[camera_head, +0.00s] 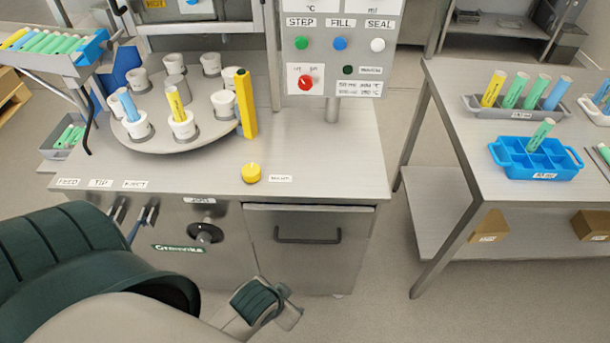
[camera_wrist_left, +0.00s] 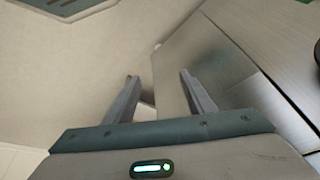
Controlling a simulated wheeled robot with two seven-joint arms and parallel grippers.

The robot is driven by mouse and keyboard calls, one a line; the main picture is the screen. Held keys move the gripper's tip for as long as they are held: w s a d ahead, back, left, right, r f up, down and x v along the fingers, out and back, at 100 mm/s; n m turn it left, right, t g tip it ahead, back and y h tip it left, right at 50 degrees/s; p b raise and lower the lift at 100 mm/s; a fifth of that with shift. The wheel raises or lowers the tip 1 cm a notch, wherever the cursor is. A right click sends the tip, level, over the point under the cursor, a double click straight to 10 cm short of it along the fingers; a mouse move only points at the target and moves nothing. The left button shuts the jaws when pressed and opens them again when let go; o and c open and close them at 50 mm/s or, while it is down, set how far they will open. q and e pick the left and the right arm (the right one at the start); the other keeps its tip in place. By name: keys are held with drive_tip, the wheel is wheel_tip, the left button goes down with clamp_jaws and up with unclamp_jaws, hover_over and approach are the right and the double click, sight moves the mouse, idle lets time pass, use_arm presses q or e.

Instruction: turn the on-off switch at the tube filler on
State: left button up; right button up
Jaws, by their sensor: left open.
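The tube filler's on-off switch is a red rotary knob (camera_head: 305,83) on the white control panel (camera_head: 330,20), below the green, blue and white buttons. Small labels sit above the knob, and its exact setting is too small to tell. My left gripper (camera_head: 286,305) is low in front of the machine's steel cabinet, well below and apart from the knob. In the left wrist view my left gripper (camera_wrist_left: 157,78) is open with nothing between its fingers. The knob does not show in that view. My right gripper is not in view.
The turntable (camera_head: 160,137) carries white holders, some with tubes. A yellow post (camera_head: 246,104) and yellow button (camera_head: 251,173) stand left of the panel. The worktop (camera_head: 340,160) below the panel is clear. A side table (camera_head: 450,120) with tubes and a blue crate (camera_head: 535,160) is at right.

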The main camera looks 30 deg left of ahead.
sight(305, 85)
use_arm(q)
drive_tip(key=w+a+r+n+t+y, duration=0.1)
drive_tip(key=w+a+r+t, duration=0.1)
drive_tip(key=w+r, duration=0.3)
drive_tip(key=w+a+r+n+t+y, duration=0.2)
drive_tip(key=w+r, duration=0.3)
drive_tip(key=r, duration=0.3)
drive_tip(key=w+a+r+n+t+y, duration=0.2)
drive_tip(key=w+a+r, duration=0.2)
drive_tip(key=w+r, duration=0.2)
drive_tip(key=shift+a+r+t, duration=0.15)
drive_tip(key=shift+r+t, duration=0.25)
drive_tip(key=shift+r, duration=0.25)
drive_tip(key=w+a+r+n+t+y, duration=0.1)
drive_tip(key=w+r+t+y, duration=0.1)
drive_tip(key=r, duration=0.5)
drive_tip(key=w+a+r+n+t+y, duration=0.1)
drive_tip(key=w+r+n+t+y, duration=0.1)
drive_tip(key=w+r, duration=0.3)
drive_tip(key=shift+a+r+y, duration=0.15)
drive_tip(key=shift+r+y, duration=0.15)
drive_tip(key=shift+r, duration=0.65)
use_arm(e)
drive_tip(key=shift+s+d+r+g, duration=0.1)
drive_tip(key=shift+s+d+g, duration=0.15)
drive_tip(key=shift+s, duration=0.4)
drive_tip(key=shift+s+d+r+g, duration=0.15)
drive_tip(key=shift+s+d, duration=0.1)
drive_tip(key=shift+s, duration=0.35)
